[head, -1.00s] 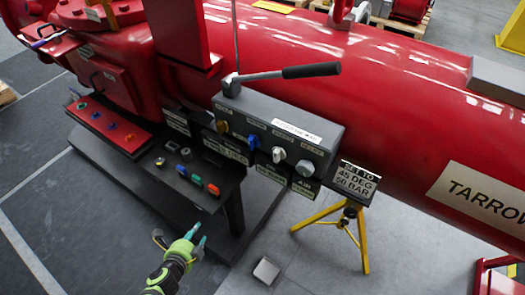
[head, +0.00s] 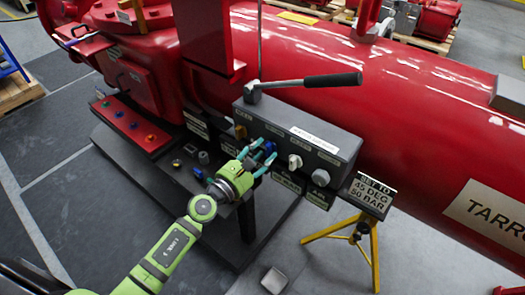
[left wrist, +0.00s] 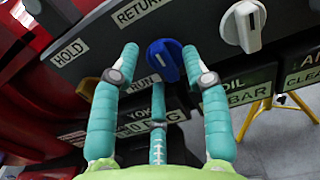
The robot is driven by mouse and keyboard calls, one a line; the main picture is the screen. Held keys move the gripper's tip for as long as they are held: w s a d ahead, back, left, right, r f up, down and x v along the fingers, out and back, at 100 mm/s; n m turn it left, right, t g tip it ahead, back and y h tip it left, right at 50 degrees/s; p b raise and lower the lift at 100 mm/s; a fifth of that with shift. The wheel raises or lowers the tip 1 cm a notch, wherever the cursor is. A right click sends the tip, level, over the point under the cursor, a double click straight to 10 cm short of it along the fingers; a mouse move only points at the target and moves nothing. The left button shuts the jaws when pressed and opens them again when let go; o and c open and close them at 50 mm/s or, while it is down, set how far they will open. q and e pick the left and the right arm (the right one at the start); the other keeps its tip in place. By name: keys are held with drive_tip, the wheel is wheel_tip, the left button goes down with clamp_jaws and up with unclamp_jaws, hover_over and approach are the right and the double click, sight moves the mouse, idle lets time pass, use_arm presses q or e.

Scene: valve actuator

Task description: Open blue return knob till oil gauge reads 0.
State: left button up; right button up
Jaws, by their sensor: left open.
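The blue return knob (left wrist: 164,60) sits on the front of the grey control box, under the "RETURN" label (left wrist: 138,10) in the left wrist view. In the head view the blue knob (head: 268,147) is partly covered by my fingers. My left gripper (left wrist: 164,62) is open, with one finger on each side of the blue knob and a third finger below it. I cannot tell whether the fingers touch it. My left gripper (head: 262,160) also shows in the head view, in front of the control box (head: 300,135). The oil gauge reading is hidden or too small to tell.
A white knob (left wrist: 243,26) is just right of the blue one, and a yellow knob (left wrist: 88,88) is to the left. A lever with a black handle (head: 332,80) stands on the box. A yellow stand (head: 345,237) holds a sign at the right.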

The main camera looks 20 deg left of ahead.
use_arm(q)
drive_tip(key=shift+w+d, duration=0.1)
drive_tip(key=shift+w, duration=0.2)
clamp_jaws()
